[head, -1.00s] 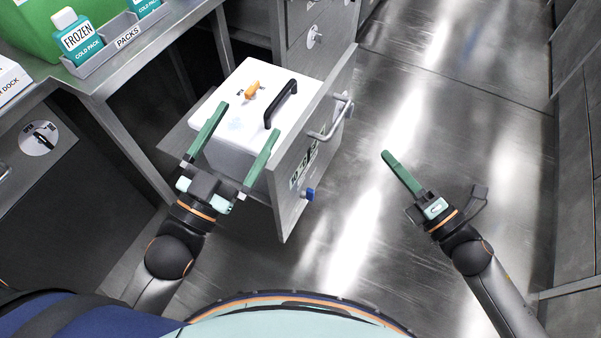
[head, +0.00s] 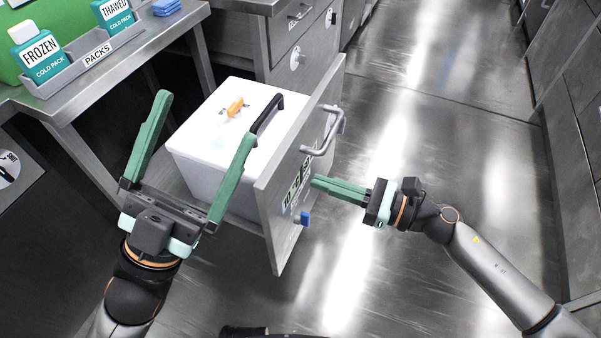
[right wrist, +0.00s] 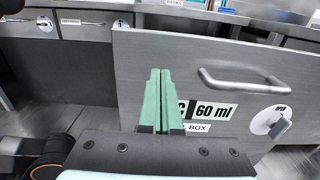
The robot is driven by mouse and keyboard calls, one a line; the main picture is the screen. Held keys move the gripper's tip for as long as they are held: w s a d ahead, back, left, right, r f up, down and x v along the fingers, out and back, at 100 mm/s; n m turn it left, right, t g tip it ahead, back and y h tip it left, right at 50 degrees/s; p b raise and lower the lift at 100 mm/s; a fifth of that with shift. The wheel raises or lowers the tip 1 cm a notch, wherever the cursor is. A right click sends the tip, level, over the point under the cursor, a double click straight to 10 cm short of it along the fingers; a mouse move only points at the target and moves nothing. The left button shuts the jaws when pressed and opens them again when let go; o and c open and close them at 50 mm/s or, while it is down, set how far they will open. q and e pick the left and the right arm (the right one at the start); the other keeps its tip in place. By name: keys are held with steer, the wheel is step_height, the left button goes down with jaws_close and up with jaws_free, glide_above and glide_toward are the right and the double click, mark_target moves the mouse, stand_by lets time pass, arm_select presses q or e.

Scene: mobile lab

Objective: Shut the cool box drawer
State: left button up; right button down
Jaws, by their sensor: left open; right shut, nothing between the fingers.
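The cool box drawer stands pulled out, its steel front panel (head: 270,205) facing right in the head view. The white cool box (head: 208,122), with a black handle and an orange catch, sits in the drawer. My right gripper (head: 314,183) is shut and empty, its tips close to the drawer front below the handle; contact cannot be told. In the right wrist view the front panel (right wrist: 150,70) and handle (right wrist: 240,82) lie ahead of the fingers. My left gripper (head: 208,122) is open, on the near-left side of the box.
A steel bench (head: 120,62) at upper left carries a packs tray (head: 72,75) with frozen and thawed cold packs. Other closed drawers (head: 297,40) stand behind. The floor (head: 420,130) to the right is clear.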

mark_target(285, 171)
steer(key=shift+x, duration=2.6)
steer(key=shift+a, duration=0.1)
